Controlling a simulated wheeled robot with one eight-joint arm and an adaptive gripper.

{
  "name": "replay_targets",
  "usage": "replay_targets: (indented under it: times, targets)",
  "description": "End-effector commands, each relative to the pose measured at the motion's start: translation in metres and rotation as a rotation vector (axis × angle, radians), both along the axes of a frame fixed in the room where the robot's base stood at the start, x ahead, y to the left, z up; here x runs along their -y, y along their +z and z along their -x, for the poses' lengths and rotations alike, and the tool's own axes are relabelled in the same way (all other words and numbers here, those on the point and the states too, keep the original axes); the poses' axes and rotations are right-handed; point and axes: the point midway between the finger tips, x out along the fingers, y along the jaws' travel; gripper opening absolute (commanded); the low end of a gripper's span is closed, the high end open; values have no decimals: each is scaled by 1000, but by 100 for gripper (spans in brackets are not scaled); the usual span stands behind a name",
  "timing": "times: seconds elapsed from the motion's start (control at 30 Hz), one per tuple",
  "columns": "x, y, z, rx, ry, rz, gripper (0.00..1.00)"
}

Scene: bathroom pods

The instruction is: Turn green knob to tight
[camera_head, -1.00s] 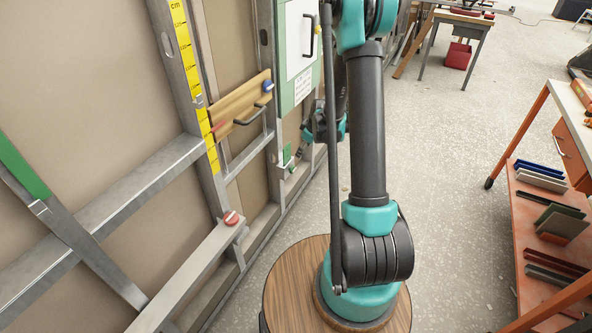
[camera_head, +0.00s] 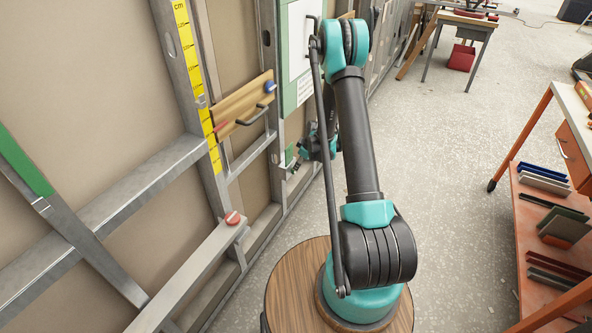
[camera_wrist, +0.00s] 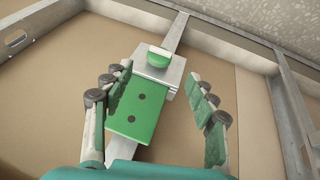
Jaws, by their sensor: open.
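In the wrist view, the green knob (camera_wrist: 160,55) has a pale top face and sits on a grey metal block (camera_wrist: 155,72). A green plate (camera_wrist: 138,108) with two dark dots lies below it in the picture. My gripper (camera_wrist: 160,73) is open, with its fingers to either side of the plate and block, and nothing is held. The knob lies just beyond the fingertips, between their lines; I cannot tell the exact gap. In the head view, my gripper (camera_head: 300,160) is near the wall frame, beside a small green part (camera_head: 289,155). The knob is not clear there.
Metal wall framing (camera_head: 140,185) runs along the left. A wooden board with a handle (camera_head: 245,105) and a red knob (camera_head: 232,218) stick out near my arm. An orange shelf cart (camera_head: 545,220) stands at the right. The floor between is clear.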

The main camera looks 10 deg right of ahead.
Motion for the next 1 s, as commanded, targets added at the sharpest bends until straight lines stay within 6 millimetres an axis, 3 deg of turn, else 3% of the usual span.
replay_targets:
  times: [0.3,0.5,0.97,1.0]
  targets:
    - [-10,-47,-20,0,-1,0,58]
    - [-14,-67,-29,0,-1,0,58]
    - [-16,-75,-33,0,-1,0,58]
    - [-16,-75,-33,0,-1,0,53]
